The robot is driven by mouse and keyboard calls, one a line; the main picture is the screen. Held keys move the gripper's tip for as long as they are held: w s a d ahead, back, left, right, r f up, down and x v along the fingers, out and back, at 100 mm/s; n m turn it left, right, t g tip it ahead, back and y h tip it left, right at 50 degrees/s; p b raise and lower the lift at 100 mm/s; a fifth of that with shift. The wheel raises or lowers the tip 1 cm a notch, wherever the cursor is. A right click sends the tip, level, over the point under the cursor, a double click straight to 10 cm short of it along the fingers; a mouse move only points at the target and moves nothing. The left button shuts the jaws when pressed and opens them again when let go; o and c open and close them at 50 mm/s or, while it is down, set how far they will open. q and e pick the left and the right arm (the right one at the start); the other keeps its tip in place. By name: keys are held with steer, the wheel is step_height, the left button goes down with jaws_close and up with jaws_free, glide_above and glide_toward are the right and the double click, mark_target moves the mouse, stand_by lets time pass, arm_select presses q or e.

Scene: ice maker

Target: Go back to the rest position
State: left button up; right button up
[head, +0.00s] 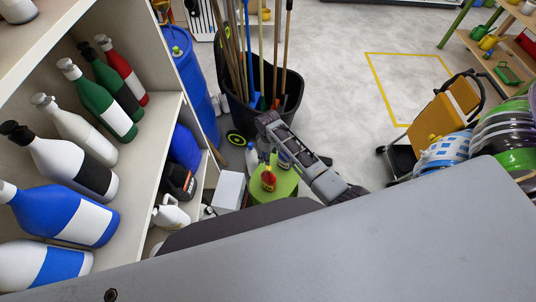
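I cannot tell what this surface belongs to. No ice maker can be clearly identified.
White shelves (150,150) with several bottles (100,107) stand close on the left. A black bin (290,98) of long-handled tools, a blue barrel (192,85), a green stool (280,186) and a yellow cart (440,112) stand beyond. The floor (340,60) at top centre is open.

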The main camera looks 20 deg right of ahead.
steer(key=shift+f, duration=0.1)
stand_by(0.5)
steer(key=s+d+f+m+b, duration=0.1)
steer(key=s+d+f+m, duration=0.15)
steer(key=s+f, duration=0.9)
steer(key=s+d+f+m+b, duration=0.15)
steer(key=s+d+f, duration=0.25)
steer(key=s+f, duration=0.75)
steer(key=s+d+f+m, duration=0.1)
steer(key=s+f, duration=0.3)
steer(key=s, duration=0.3)
steer(key=s+d+f+m, duration=0.1)
steer(key=s+d+f, duration=0.1)
steer(key=s+f, duration=0.3)
steer(key=s+d+f+m+t+b, duration=0.1)
steer(key=s+f, duration=0.4)
steer(key=s, duration=0.6)
steer(key=shift+d+f, duration=0.25)
steer(key=shift+d, duration=0.15)
